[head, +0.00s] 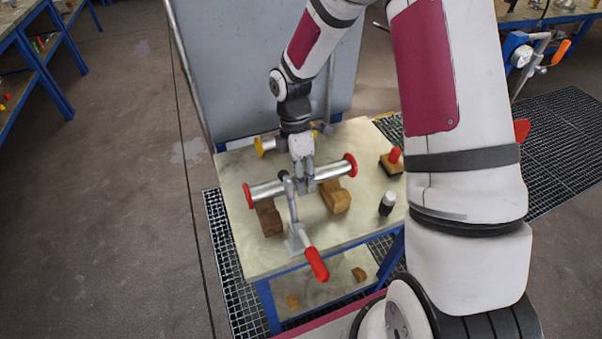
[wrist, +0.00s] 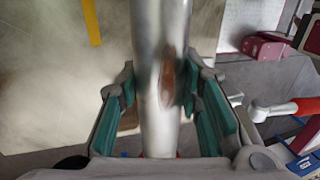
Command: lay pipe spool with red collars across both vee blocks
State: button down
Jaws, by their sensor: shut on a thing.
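The pipe spool with red collars (head: 268,189) is a silvery tube lying level from left to right in the head view. My gripper (head: 305,186) is shut around its middle from above. In the wrist view the spool (wrist: 160,100) runs up the picture between the green finger pads of my gripper (wrist: 160,98). One wooden vee block (head: 269,218) is under the spool's left part, the other vee block (head: 336,199) under its right part. I cannot tell whether the spool touches them; the contact spots are hidden.
A toggle clamp with a red handle (head: 316,263) stands in front of the spool. A spool with yellow collars (head: 259,147) lies behind. A dark bottle with a white top (head: 386,204) and a red-handled block (head: 393,158) are at the right. The bench top (head: 235,235) has bare room at front left.

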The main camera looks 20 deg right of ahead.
jog(key=shift+f+b, duration=0.8)
jog(key=shift+f, duration=1.6)
jog(key=shift+f, duration=0.4)
jog(key=c, duration=1.1)
grip_release()
jog(key=shift+o, duration=0.2)
jog(key=shift+f, duration=0.1)
jog(key=v, duration=1.2)
jog(key=s+r+m+t+h, duration=0.1)
jog(key=s+r+m+t, duration=0.1)
jog(key=s+r+m, duration=0.35)
jog(key=s+r+m+t, duration=0.1)
jog(key=s+r+m, duration=0.2)
jog(key=r, duration=0.6)
jog(key=s+r+m+t, duration=0.4)
jog(key=s+r+m, duration=0.2)
jog(key=s+m, duration=0.3)
jog(key=s, duration=0.4)
jog(key=shift+s+t+y, duration=0.15)
jog(key=shift+t+y, duration=0.25)
